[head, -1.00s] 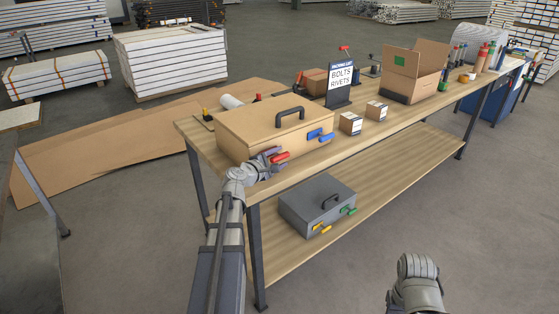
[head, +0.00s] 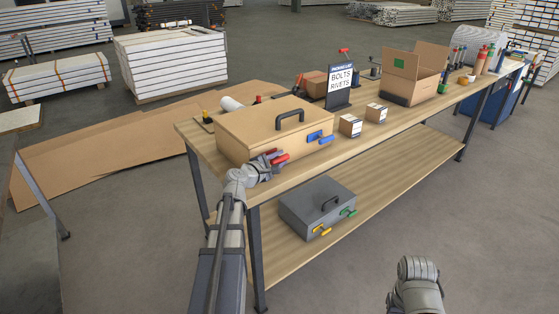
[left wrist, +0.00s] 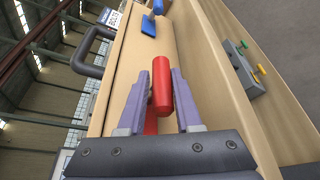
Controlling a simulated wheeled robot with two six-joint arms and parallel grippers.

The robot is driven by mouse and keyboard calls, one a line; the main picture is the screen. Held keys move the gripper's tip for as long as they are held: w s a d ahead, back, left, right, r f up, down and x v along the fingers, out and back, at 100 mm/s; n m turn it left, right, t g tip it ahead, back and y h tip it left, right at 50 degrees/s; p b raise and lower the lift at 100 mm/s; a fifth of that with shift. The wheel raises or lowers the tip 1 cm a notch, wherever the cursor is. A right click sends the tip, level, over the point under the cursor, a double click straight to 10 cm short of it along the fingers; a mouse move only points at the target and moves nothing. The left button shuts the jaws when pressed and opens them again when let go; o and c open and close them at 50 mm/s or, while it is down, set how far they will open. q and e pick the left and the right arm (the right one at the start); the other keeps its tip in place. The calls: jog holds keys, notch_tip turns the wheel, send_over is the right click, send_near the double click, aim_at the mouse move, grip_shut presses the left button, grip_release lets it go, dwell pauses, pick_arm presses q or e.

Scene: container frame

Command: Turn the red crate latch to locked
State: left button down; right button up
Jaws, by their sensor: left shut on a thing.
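The tan crate (head: 240,133) stands on the near left end of the workbench, with a black handle on its lid. The red latch (head: 281,159) is on its front face, left of a blue latch (head: 320,138). My left gripper (head: 272,160) is at the red latch. In the left wrist view the red latch's handle (left wrist: 162,82) lies between the two fingers of my left gripper (left wrist: 160,108), which are shut on it. The fingers and wrist partly hide the latch's base.
A grey crate (head: 309,210) with yellow and green latches sits on the lower shelf. Two small boxes (head: 350,126), a packing sign (head: 341,78) and an open carton (head: 425,62) stand farther right on the workbench (head: 300,165). The floor in front is clear.

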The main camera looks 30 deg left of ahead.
pick_arm(q)
jog(key=shift+s+d+f, duration=0.1)
jog(key=shift+d, duration=0.05)
jog(key=shift+g+p, duration=0.3)
jog(key=shift+p, duration=0.4)
jog(key=g+p, duration=0.3)
jog(key=p, duration=0.1)
jog(key=m+g+y+p, duration=0.1)
jog(key=g+p, duration=0.1)
jog(key=p, duration=0.2)
jog(key=m+g+y+p, duration=0.1)
jog(key=g+p, duration=0.2)
jog(key=p, duration=0.2)
jog(key=shift+r+g, duration=0.3)
jog(key=shift+r, duration=0.05)
jog(key=shift+w+f+g+y+p, duration=0.1)
jog(key=shift+w+g+y+p, duration=0.1)
jog(key=shift+g+y+p, duration=0.4)
jog(key=g, duration=0.2)
jog(key=shift+f+m+g+y+p, duration=0.15)
jog(key=shift+m+g+y+p, duration=0.15)
jog(key=shift+m+g+y, duration=0.3)
jog(key=shift+g+y, duration=0.2)
jog(key=shift+g, duration=0.7)
jog(key=shift+s+g, duration=0.1)
jog(key=shift+g, duration=0.4)
jog(key=shift+a, duration=0.2)
